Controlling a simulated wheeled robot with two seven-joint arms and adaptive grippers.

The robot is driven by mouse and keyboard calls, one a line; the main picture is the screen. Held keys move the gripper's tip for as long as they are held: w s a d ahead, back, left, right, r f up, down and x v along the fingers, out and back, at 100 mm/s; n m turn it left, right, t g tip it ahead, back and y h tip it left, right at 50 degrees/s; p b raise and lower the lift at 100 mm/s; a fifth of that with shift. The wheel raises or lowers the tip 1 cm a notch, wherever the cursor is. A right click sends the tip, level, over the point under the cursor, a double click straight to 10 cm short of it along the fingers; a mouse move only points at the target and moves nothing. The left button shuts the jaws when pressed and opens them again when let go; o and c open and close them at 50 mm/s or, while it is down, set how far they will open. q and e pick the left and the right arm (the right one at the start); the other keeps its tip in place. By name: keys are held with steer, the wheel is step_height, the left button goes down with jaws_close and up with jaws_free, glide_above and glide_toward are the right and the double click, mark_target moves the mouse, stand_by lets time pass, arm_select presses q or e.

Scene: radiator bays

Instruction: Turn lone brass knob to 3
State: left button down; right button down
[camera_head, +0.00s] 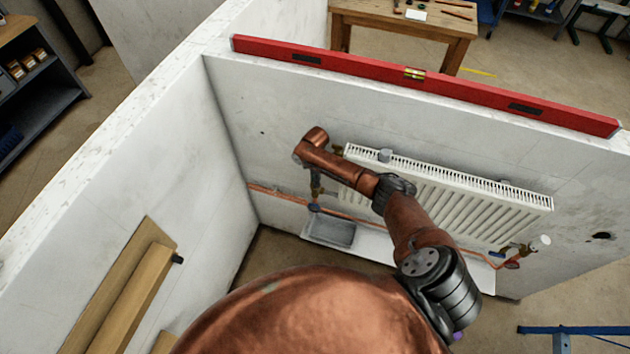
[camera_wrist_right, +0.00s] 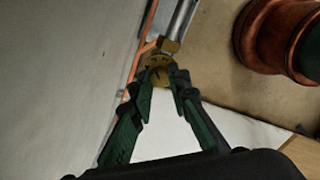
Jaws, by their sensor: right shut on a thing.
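The brass knob (camera_wrist_right: 157,72) shows in the right wrist view at the end of a silvery valve body, with dark marks on its face too small to read. My right gripper (camera_wrist_right: 161,87) is shut on it, with its green-padded fingers on either side of the knob. I cannot tell which number the knob points to. My left gripper is not in view.
A red spirit level (camera_head: 430,84) lies along the top of the wall. A copper pipe (camera_head: 270,190) runs low along the wall. A grey tray (camera_head: 331,232) sits below the radiator's left end. A white-capped valve (camera_head: 540,242) is at its right end. Wooden boards (camera_head: 135,300) lean at left.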

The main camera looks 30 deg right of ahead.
stand_by(0.3)
steer(key=c, duration=1.8)
jaws_free()
